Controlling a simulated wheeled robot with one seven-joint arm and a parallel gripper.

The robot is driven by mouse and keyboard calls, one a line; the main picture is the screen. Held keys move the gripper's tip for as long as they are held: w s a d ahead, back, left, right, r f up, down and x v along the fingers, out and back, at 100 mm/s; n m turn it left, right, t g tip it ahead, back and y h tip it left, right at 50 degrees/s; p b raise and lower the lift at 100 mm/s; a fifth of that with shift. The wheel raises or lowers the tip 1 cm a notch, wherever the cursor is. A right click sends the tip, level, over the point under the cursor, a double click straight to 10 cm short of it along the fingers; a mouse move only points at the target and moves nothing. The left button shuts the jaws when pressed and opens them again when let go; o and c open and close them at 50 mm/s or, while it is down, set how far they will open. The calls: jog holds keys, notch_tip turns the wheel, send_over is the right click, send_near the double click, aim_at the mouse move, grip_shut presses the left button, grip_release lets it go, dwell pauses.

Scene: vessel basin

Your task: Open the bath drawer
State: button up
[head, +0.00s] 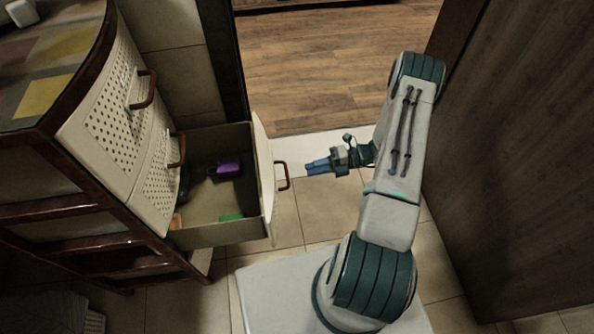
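The bath drawer (215,240) is the lowest visible drawer of the cabinet and stands pulled well out, its inside in view. Its cream front (263,170) carries a dark red-brown handle (284,177). My gripper (308,168) is just to the right of this handle, with its blue fingers pointing left at it. A small gap seems to lie between fingertips and handle. The fingers look close together, but whether they are open or shut is too small to tell. A purple item (229,168) and a green item (231,217) lie in the drawer.
The cabinet (110,125) has two closed drawers above, with handles (147,90) and (178,150) sticking out. A dark wooden door (520,150) stands close on the right of my arm. The tiled floor (325,208) between is clear, with a doorway behind.

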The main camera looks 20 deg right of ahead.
jog(key=v, duration=0.4)
jog(key=shift+d+r, duration=0.1)
jog(key=shift+d, duration=0.3)
jog(key=s+a+r+n+g+h+p, duration=0.3)
jog(key=r+n+p, duration=0.45)
jog(key=r, duration=0.85)
jog(key=a+r+n+g+h+p, duration=0.2)
jog(key=a+r+n+h+p, duration=0.25)
jog(key=r+n, duration=0.9)
jog(key=s+a+r+n+t+h+p, duration=0.1)
jog(key=s+r+n+t+h+p, duration=0.2)
jog(key=r, duration=1)
jog(key=s+a+r+n+t+h+p, duration=0.1)
jog(key=s+r+n+t+h+p, duration=0.2)
jog(key=s+r+n+h+p, duration=0.2)
jog(key=s+r+n+p, duration=0.3)
jog(key=s+r+n, duration=0.1)
jog(key=r+n, duration=0.3)
notch_tip(320, 180, up, 3)
jog(key=shift+s+f+n, duration=0.15)
jog(key=shift+s+n, duration=0.15)
jog(key=shift+a, duration=0.15)
